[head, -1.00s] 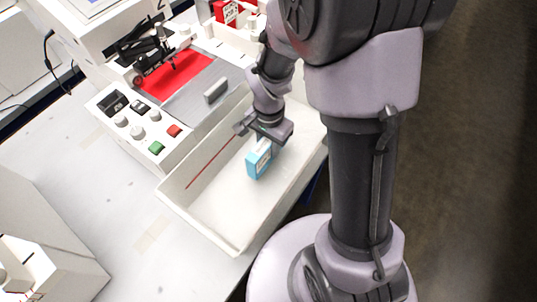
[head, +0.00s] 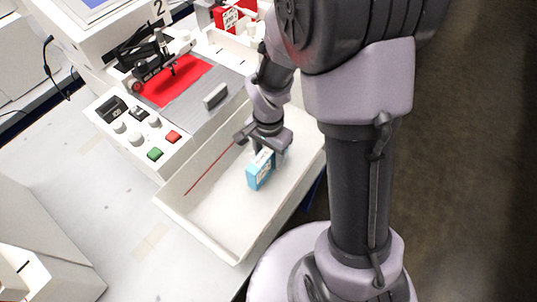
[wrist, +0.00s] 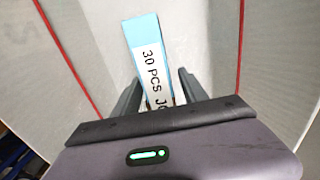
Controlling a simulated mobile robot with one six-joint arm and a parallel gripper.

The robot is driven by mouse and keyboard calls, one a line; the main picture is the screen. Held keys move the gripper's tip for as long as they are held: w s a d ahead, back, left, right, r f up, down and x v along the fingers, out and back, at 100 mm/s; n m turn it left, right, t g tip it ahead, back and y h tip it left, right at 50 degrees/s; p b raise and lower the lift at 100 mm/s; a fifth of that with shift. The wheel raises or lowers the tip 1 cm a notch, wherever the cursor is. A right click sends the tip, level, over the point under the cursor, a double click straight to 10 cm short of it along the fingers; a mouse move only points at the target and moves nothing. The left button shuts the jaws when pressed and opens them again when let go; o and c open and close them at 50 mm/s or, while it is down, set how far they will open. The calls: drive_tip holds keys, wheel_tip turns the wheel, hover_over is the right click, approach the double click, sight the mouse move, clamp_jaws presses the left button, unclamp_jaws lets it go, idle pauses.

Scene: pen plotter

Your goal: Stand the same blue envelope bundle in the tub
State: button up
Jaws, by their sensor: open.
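The blue envelope bundle (head: 261,172) stands on its edge on the floor of the white tub (head: 200,210). It has a white label band, and the wrist view shows "30 PCS" lettering on the bundle (wrist: 143,38). My gripper (head: 264,152) is above the bundle, with its fingers pointing down. In the wrist view my gripper (wrist: 158,92) is open, one finger on each side of the bundle's near end, with a gap visible on both sides. The lower part of the bundle is hidden in the wrist view.
The plotter (head: 180,80) with a red sheet and a button panel (head: 137,133) adjoins the tub's upper left. A red box (head: 228,18) stands at the back. A grey-white box (head: 45,240) is at lower left. The tub's near end is empty.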

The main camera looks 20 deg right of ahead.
wheel_tip(320, 180, up, 15)
drive_tip(key=t+p, duration=0.1)
drive_tip(key=p, duration=0.3)
drive_tip(key=s+a+r+n+t+y, duration=0.1)
drive_tip(key=s+a+r+n+t, duration=0.1)
drive_tip(key=s+r, duration=0.4)
drive_tip(key=s+a+r+n+t+y, duration=0.1)
drive_tip(key=s+a+r+n+t, duration=0.1)
drive_tip(key=s+r+n, duration=0.2)
wheel_tip(320, 180, up, 3)
drive_tip(key=s, duration=0.3)
drive_tip(key=shift+t, duration=0.4)
